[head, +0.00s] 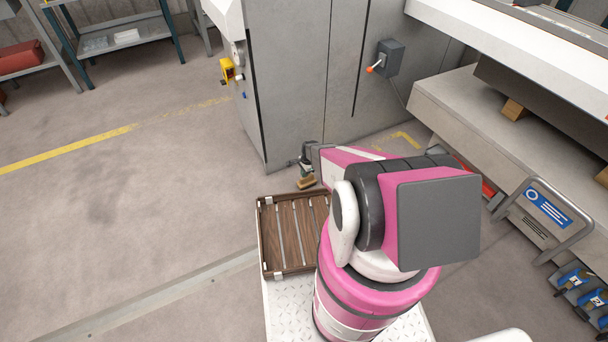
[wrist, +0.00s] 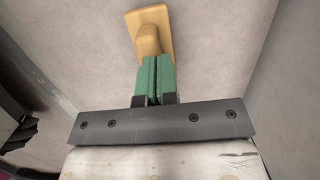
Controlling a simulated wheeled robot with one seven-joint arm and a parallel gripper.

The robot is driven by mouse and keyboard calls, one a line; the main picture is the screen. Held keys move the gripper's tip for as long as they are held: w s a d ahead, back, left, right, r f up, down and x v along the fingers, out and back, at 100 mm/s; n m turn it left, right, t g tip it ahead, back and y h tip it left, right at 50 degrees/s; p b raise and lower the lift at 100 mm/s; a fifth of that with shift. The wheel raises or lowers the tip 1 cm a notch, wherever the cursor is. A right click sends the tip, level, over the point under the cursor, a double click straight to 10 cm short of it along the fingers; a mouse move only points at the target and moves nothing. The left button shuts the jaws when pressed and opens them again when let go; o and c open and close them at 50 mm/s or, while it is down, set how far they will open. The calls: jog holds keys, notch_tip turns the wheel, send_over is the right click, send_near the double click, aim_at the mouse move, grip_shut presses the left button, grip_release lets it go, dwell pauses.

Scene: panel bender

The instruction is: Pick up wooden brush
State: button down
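The wooden brush (wrist: 160,18) is a yellowish block with a rounded handle. In the wrist view it is at the top centre, its handle right at the green fingertips of my gripper (wrist: 154,62). The fingers are close together with only a thin dark line between them, and they look closed on the end of the handle. The fingers hide that end. In the head view the brush (head: 307,183) shows small, just below my gripper (head: 306,168), beside the grey cabinet. Whether it touches the floor is unclear.
A wooden slatted tray (head: 262,235) sits on my base, in front of the brush. The grey cabinet (head: 300,80) stands close behind my gripper. A machine bench (head: 480,120) and a blue-labelled sign frame (head: 545,210) are at right. The floor at left is open.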

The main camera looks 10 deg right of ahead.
jog(key=shift+s+d+r, duration=0.55)
jog(key=shift+d+r, duration=0.05)
jog(key=s+a+r, duration=0.7)
jog(key=a, duration=0.2)
jog(key=shift+s, duration=0.15)
jog(key=shift+r, duration=0.1)
jog(key=shift+c, duration=1.9)
grip_release()
